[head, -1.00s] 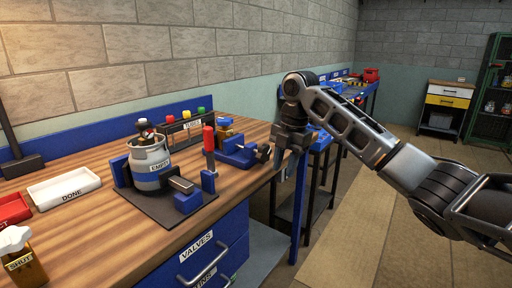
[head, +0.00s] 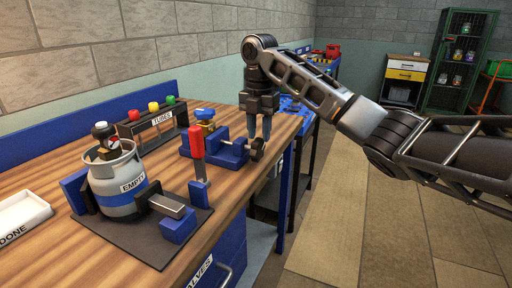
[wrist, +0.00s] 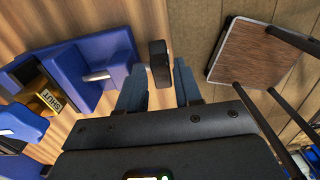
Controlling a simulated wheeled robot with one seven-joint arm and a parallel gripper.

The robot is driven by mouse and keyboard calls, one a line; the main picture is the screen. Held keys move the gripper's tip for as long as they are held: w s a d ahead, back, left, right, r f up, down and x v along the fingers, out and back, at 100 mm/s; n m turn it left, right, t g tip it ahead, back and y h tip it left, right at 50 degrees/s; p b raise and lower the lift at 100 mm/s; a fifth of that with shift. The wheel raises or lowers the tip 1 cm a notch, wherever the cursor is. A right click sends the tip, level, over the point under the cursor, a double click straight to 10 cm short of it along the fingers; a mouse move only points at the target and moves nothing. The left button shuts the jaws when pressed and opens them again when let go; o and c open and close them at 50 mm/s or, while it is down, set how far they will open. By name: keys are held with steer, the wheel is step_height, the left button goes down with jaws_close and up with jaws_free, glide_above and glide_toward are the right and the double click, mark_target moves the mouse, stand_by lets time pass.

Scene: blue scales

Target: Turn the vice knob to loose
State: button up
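The blue vice (head: 228,152) sits near the right edge of the wooden bench. Its dark round knob (head: 257,148) faces right, toward the bench edge. My gripper (head: 259,138) points down over the knob with its fingers apart. In the wrist view, the knob (wrist: 160,62) shows just beyond my open gripper (wrist: 159,82), in line with the gap between the blue-grey fingertips. I cannot tell whether a finger touches it. The vice (wrist: 85,65) lies to the left there, with a brass valve (wrist: 50,92) labelled SHUT at its jaws.
A red-handled lever (head: 197,145) stands left of the vice. A grey canister (head: 118,182) labelled EMPTY sits in a blue clamp. A TUBES rack (head: 150,128) stands behind. A white DONE tray (head: 22,213) is at far left. Open floor lies right of the bench.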

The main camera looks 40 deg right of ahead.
mark_target(259, 139)
steer(key=shift+f, duration=2.6)
steer(key=shift+c, duration=0.5)
jaws_close()
